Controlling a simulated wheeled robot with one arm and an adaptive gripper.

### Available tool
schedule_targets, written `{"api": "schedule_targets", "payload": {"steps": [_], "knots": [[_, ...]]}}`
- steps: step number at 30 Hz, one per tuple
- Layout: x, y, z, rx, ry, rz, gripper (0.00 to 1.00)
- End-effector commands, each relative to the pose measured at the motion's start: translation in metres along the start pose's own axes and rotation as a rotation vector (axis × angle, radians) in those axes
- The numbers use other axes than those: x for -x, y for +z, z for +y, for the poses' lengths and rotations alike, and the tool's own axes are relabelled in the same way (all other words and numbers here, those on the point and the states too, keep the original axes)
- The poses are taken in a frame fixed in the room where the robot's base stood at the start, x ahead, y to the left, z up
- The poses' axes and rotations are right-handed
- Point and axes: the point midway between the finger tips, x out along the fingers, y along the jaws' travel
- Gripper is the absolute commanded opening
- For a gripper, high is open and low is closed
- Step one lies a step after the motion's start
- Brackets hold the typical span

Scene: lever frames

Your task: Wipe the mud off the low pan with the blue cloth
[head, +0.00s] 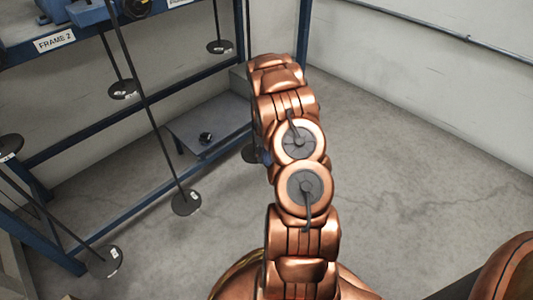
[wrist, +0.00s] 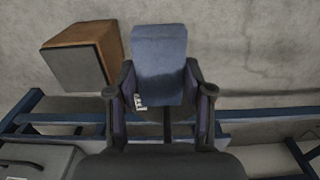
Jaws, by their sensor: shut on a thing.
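My gripper (wrist: 158,92) is shut on the blue cloth (wrist: 158,55), a folded pad standing out between the fingers. A small white label (wrist: 139,101) and a thin dark rod (wrist: 167,125) show by the cloth's near end; I cannot tell whether the cloth touches a pan. In the head view my arm hides the gripper, and a small blue patch shows at its left edge. Dark round pans hang on rods, one low in front (head: 186,203) and one partly hidden behind my arm (head: 249,154). I cannot tell which is the low pan, and no mud is discernible.
A blue frame (head: 120,130) labelled FRAME 2 stands at the left with several hanging pans. A low grey table (head: 190,128) with a dark knob stands behind. A wooden box (wrist: 85,40) and blue bars (wrist: 60,118) show in the wrist view. Floor at right is clear.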

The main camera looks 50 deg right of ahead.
Motion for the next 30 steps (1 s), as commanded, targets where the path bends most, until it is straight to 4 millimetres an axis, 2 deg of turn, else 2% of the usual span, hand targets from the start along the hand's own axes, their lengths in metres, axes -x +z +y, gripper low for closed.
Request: {"api": "schedule_targets", "payload": {"steps": [18, 30], "knots": [[-0.002, 0.001, -0.021, 0.001, -0.003, -0.003, 0.23], [-0.002, 0.001, -0.013, 0.001, -0.003, -0.003, 0.23]]}}
